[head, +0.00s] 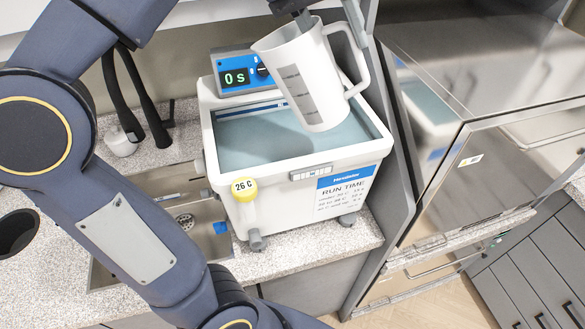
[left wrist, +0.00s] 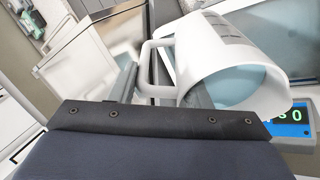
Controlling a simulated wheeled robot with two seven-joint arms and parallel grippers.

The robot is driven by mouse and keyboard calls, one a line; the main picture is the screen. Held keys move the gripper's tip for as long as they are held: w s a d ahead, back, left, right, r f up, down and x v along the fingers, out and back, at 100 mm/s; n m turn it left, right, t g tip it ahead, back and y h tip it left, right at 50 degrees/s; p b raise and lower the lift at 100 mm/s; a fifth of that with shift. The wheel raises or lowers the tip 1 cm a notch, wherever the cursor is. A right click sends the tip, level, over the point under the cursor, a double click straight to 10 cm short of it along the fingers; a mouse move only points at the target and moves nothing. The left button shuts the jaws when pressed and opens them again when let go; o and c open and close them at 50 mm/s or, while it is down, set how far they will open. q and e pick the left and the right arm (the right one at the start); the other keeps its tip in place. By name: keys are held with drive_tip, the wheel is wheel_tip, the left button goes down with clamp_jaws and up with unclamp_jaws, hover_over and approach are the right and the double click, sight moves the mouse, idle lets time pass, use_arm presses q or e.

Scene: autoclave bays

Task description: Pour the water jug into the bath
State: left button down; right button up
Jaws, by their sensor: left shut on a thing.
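The water jug (head: 306,85) is white with grey measuring marks and hangs above the bath's right part in the head view. It looks tilted, and I cannot tell by how much. In the left wrist view the jug (left wrist: 215,42) shows its open mouth, with pale blue inside. My left gripper (left wrist: 160,82) is shut on the jug's handle (left wrist: 153,62); its fingers are mostly out of the head view. The bath (head: 345,165) is a white tank holding blue water. No stream of water shows. My right gripper is not in view.
A sink (head: 215,243) lies left of the bath. A steel autoclave (head: 480,80) stands close on the right.

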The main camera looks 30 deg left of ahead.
use_arm(q)
drive_tip(key=shift+a+r+h, duration=0.2)
drive_tip(key=shift+r+h, duration=0.3)
drive_tip(key=shift+h, duration=0.1)
idle(0.5)
drive_tip(key=shift+a+t+h+b, duration=0.1)
drive_tip(key=shift+t+h+b, duration=0.2)
drive_tip(key=shift+s+a+r, duration=0.1)
drive_tip(key=shift+a+r, duration=0.05)
drive_tip(key=shift+r, duration=0.15)
drive_tip(key=shift+h, duration=0.3)
